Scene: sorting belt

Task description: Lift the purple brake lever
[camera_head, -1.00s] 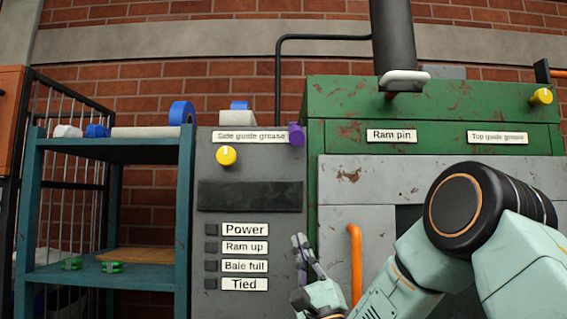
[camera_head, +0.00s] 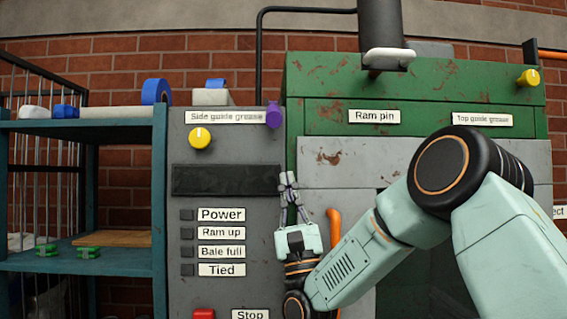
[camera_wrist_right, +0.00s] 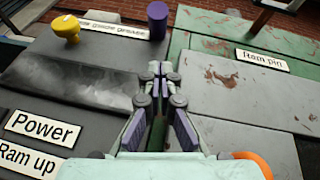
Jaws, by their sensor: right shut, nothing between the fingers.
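A purple cylinder-shaped piece (camera_head: 274,115), the only purple part on the machine, sits at the top right corner of the grey control panel, beside the "Side guide grease" label. I take it for the brake lever. It also shows at the top of the right wrist view (camera_wrist_right: 157,20). My right gripper (camera_head: 288,178) is below it, apart from it, fingers pointing up. In the right wrist view the fingertips (camera_wrist_right: 160,70) are together with nothing between them. My left gripper is not in view.
A yellow knob (camera_head: 200,138) is on the panel, with a red stop button (camera_head: 204,314) low down. An orange handle (camera_head: 334,230) stands right of my gripper. The green machine (camera_head: 420,85) is at right; a blue shelf (camera_head: 160,200) is at left.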

